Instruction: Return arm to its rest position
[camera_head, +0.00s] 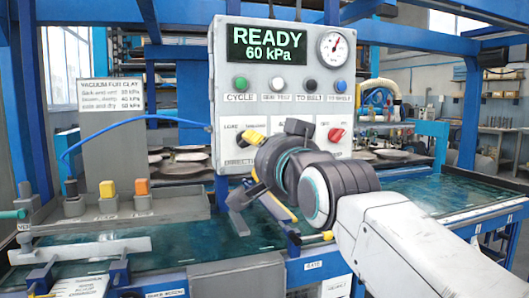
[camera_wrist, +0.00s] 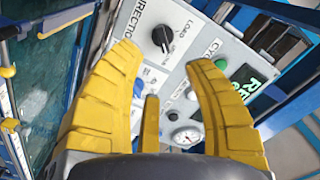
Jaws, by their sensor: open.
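My gripper (camera_head: 245,170) is in front of the lower left part of the grey control panel (camera_head: 215,70), with my arm reaching in from the lower right. In the wrist view its yellow fingers (camera_wrist: 165,70) are spread, with nothing between them. Beyond them the tilted panel (camera_wrist: 138,20) shows a black knob (camera_wrist: 162,38) by the words DIRECTION and LOAD. I see no contact with the panel. The display (camera_head: 267,46) reads READY, 60 kPa. My wrist hides part of the panel's lower row.
A red knob (camera_head: 336,134), a gauge (camera_head: 333,45) and several buttons are on the panel. Blue frame posts (camera_head: 470,115) stand around. A grey tray with yellow and orange blocks (camera_head: 107,189) is at left. A green belt (camera_head: 440,190) runs behind my arm.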

